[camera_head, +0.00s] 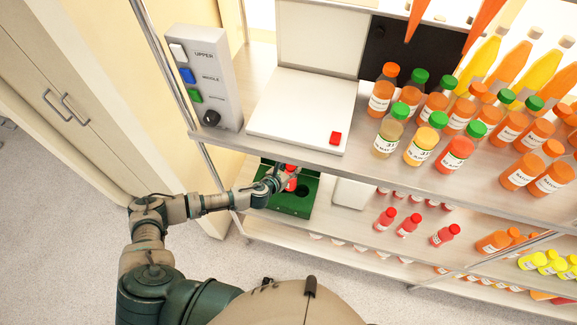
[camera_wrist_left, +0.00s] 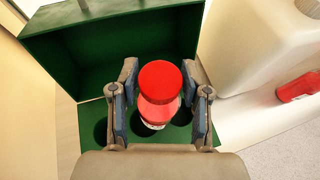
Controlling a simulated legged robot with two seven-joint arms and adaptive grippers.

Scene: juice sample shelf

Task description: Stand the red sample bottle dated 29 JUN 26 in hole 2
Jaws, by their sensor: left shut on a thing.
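The red sample bottle (camera_wrist_left: 160,82) is between the fingers of my left gripper (camera_wrist_left: 161,100), which is shut on it. Its red cap faces the wrist camera, and a strip of white label shows below; its date cannot be read. The bottle also shows in the head view (camera_head: 290,184), partly hidden by my gripper (camera_head: 277,181). It is over the green rack (camera_head: 291,209), near the middle of its row of dark holes, with one hole visible on each side. I cannot tell whether its base is inside a hole. No hole numbers are readable. My right gripper is out of view.
The upper shelf (camera_head: 270,146) overhangs the rack and carries a white device with a red button (camera_head: 335,138) and several bottles. A white container (camera_wrist_left: 255,45) stands right of the rack. Red bottles (camera_head: 408,225) lie farther right. A grey control box (camera_head: 209,75) is at upper left.

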